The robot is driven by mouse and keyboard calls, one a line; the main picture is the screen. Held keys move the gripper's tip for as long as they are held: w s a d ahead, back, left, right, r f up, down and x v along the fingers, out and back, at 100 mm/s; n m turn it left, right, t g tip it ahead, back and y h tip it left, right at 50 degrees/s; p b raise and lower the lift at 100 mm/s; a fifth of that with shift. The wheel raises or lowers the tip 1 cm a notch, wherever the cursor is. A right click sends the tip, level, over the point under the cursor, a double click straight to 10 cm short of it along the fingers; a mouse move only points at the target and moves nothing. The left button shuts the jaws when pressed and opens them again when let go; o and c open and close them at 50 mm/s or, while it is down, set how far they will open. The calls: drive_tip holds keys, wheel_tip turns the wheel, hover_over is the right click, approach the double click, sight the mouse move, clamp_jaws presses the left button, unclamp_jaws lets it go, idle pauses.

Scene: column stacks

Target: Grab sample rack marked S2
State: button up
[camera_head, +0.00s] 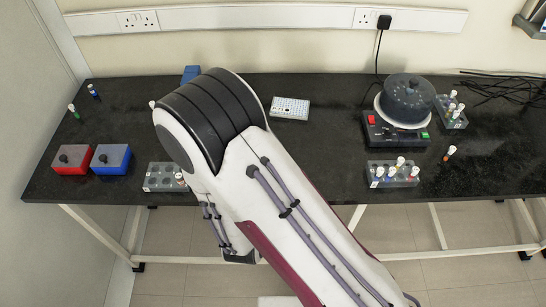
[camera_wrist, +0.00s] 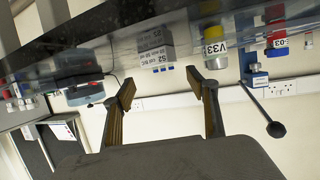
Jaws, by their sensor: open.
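In the wrist view, which hangs upside down, a small grey-white block with an S2 label (camera_wrist: 155,48) and smaller print shows beyond my fingertips, slightly left of the middle. My gripper (camera_wrist: 162,90) is open, its two fingers apart with nothing held between them. The block is apart from the fingers. In the head view my arm covers the gripper. A grey rack (camera_head: 160,178) stands at the front edge beside my arm; its label is too small to read, so I cannot tell whether it is S2.
The head view shows a centrifuge (camera_head: 405,100), a front right rack (camera_head: 393,182), a back right rack (camera_head: 455,122), a white plate (camera_head: 290,108), a red box (camera_head: 72,160) and a blue box (camera_head: 111,159).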

drive_tip(key=shift+f, duration=0.4)
drive_tip(key=shift+w+f, duration=0.15)
drive_tip(key=shift+f, duration=0.05)
drive_tip(key=shift+w+d+f, duration=0.15)
drive_tip(key=shift+w, duration=0.5)
drive_tip(key=shift+x, duration=2.9)
drive_tip(key=c, duration=0.9)
